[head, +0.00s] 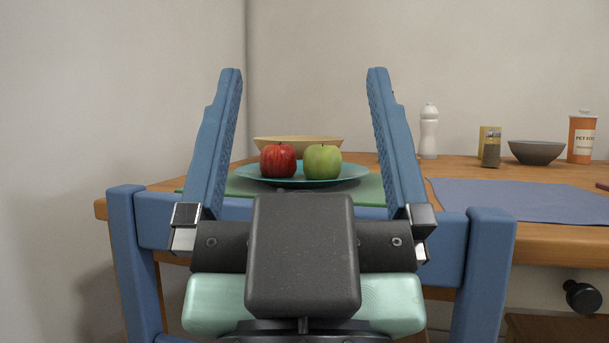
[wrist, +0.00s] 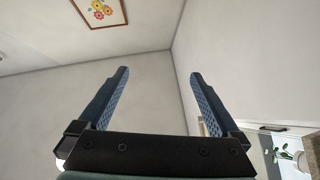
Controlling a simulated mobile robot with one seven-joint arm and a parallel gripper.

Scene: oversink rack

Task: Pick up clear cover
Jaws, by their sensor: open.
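No clear cover can be made out in either view. My gripper (head: 304,78) is open and empty in the middle of the head view, its two blue fingers pointing up and spread wide. It also shows open in the wrist view (wrist: 159,74), with only bare wall and ceiling between and beyond the fingers. Behind the gripper in the head view, a teal plate (head: 262,176) holds a red apple (head: 278,161) and a green apple (head: 322,162). The gripper is apart from them, on the near side of the table.
A blue chair (head: 490,260) stands at the wooden table (head: 560,240). A tan bowl (head: 298,141) sits behind the apples. A white bottle (head: 429,132), grey bowl (head: 537,152) and orange can (head: 582,138) stand farther right. A blue mat (head: 530,202) lies bare.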

